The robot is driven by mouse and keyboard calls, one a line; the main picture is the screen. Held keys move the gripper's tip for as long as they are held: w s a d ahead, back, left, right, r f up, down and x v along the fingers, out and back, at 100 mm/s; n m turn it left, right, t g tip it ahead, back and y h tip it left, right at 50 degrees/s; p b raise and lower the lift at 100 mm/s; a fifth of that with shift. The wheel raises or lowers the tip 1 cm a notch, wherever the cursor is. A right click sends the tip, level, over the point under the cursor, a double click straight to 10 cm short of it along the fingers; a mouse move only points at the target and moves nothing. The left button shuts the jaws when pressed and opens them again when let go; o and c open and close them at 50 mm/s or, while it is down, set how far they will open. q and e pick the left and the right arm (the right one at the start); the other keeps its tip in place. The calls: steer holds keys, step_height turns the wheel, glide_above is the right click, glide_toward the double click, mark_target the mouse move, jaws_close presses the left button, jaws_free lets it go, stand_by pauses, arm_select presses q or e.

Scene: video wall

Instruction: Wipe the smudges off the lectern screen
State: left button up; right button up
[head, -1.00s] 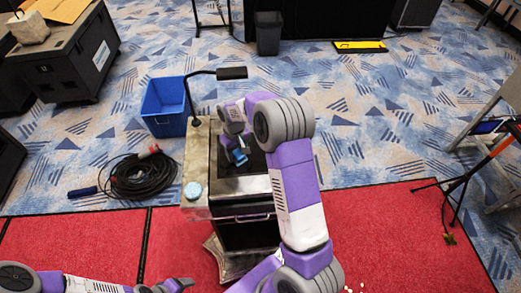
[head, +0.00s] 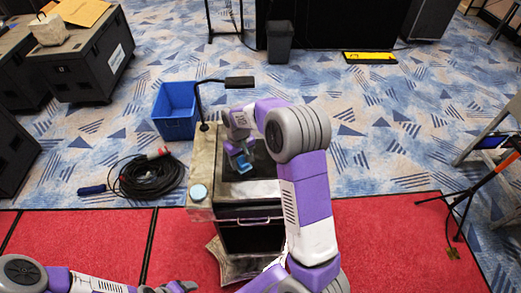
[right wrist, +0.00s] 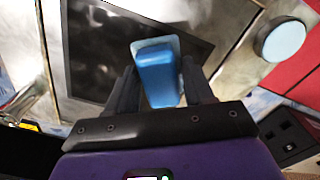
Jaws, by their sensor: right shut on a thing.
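The lectern (head: 203,212) stands in front of me, with a dark screen (head: 262,168) in its sloping top. My right gripper (head: 240,160) is over the screen and shut on a blue block-shaped wiper (head: 244,165). In the right wrist view the blue wiper (right wrist: 158,72) sits between the two dark fingers, with a paler pad edge at its far end, over the dark screen (right wrist: 105,52). I cannot tell if the pad touches the glass.
A pale blue disc (head: 199,192) lies on the lectern's left ledge. A gooseneck lamp (head: 239,83) rises behind it. A blue bin (head: 175,112) and a coiled black cable (head: 148,176) are on the floor to the left. A tripod leg (head: 480,187) stands at right.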

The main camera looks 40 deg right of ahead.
steer(key=shift+r+p, duration=0.85)
steer(key=shift+r, duration=0.65)
